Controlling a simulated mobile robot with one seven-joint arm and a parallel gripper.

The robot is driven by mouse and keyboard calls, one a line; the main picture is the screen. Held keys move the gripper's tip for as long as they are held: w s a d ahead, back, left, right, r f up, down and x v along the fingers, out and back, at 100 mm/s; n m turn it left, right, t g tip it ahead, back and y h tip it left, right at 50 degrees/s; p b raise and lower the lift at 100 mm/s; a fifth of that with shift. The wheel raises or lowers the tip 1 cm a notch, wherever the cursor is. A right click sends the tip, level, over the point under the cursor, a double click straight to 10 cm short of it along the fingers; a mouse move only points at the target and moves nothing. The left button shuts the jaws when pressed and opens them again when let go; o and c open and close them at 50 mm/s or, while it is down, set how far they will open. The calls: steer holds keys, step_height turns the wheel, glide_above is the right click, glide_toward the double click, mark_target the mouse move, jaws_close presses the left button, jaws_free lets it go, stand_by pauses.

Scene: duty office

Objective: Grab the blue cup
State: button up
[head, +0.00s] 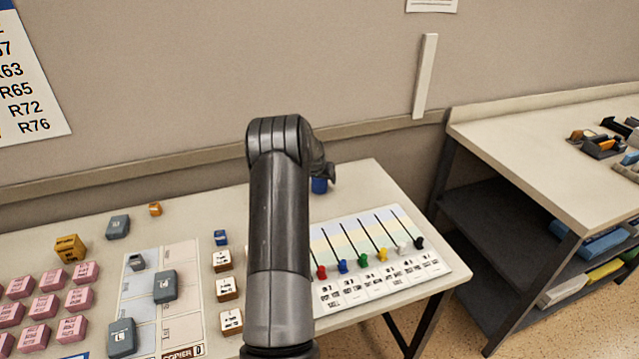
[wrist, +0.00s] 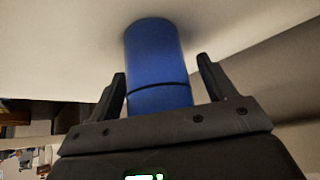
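The blue cup (head: 319,186) stands near the back edge of the table, mostly hidden behind my arm and gripper in the head view. In the wrist view the blue cup (wrist: 155,62) is a plain blue cylinder with a dark line around it. My gripper (wrist: 161,70) is open, with one finger on each side of the cup. A gap shows between the cup and each finger, so they do not appear to touch it. The gripper (head: 324,172) is only partly seen in the head view.
A white board with coloured sliders (head: 370,258) lies right of my arm. Pink blocks (head: 40,305), grey blocks (head: 165,286) and a small blue block (head: 221,237) are on the left. The wall (head: 200,90) rises close behind the table. A second table (head: 540,160) stands right.

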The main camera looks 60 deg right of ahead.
steer(key=c, duration=1)
steer(key=shift+r, duration=0.1)
